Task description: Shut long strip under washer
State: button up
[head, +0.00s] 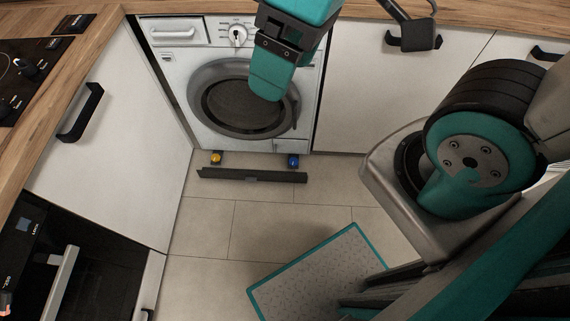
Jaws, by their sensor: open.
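The washer (176,75) is white with a dark round door and stands under the worktop between white cabinets. The long strip (225,175) is a dark narrow flap at its foot, lowered and out in front of the washer's base. A yellow cap (216,158) and a blue cap (293,161) show behind it, one near each end. My gripper (267,88) is teal and black, in front of the washer's door and well above the strip. It is open and empty, apart from the strip.
An oven (95,285) and a cabinet with a black handle (81,112) are on the left. A teal-edged grey mat (300,270) lies on the tiles. A dark object (413,33) hangs at the right cabinet's handle.

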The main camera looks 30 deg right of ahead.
aim_at(252, 176)
jog(key=u, duration=1.65)
jog(key=i, duration=0.9)
jog(key=z, duration=1.65)
